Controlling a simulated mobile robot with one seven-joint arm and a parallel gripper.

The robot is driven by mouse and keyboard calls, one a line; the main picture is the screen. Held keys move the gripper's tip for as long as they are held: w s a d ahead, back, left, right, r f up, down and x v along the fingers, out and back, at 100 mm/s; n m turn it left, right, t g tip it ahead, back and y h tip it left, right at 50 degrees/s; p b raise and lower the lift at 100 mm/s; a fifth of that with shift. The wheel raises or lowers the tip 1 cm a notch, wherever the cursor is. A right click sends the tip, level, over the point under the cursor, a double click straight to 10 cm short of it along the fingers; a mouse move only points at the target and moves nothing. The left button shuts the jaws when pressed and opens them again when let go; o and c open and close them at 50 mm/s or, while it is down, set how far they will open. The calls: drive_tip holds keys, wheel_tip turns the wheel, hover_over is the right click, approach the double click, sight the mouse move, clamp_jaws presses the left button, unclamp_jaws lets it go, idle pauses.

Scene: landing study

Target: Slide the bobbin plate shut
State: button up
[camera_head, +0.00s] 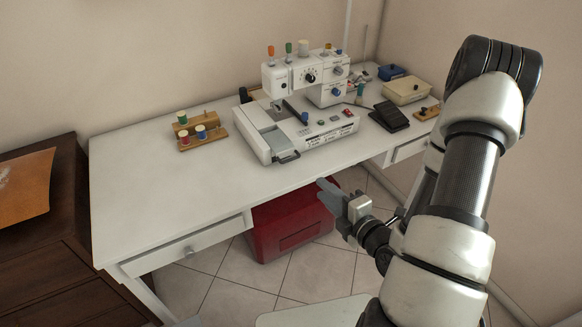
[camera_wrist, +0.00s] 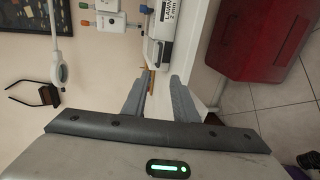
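The white sewing machine (camera_head: 310,130) stands on the table, its bed toward me. A grey plate (camera_head: 277,141) lies at the left of the bed, with a dark handle-like part (camera_head: 287,157) at its front edge; I take this to be the bobbin plate. How far it is open is too small to tell. My gripper (camera_head: 328,192) is in front of the table, lower than the machine and apart from it. In the wrist view my gripper (camera_wrist: 158,92) has its fingers spread with nothing between them. Part of the machine (camera_wrist: 165,30) shows sideways beyond the fingertips.
The white table (camera_head: 150,190) is clear on its left. Wooden spool racks (camera_head: 200,133) stand left of the machine; a black pedal (camera_head: 389,116) and a beige box (camera_head: 405,90) are right. A red bin (camera_head: 290,225) is under the table; a dark cabinet (camera_head: 50,240) is left.

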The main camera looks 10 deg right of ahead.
sight(291, 160)
drive_tip(key=b+x, duration=0.4)
drive_tip(key=x, duration=1.3)
drive_tip(key=shift+w, duration=0.2)
clamp_jaws()
idle(0.8)
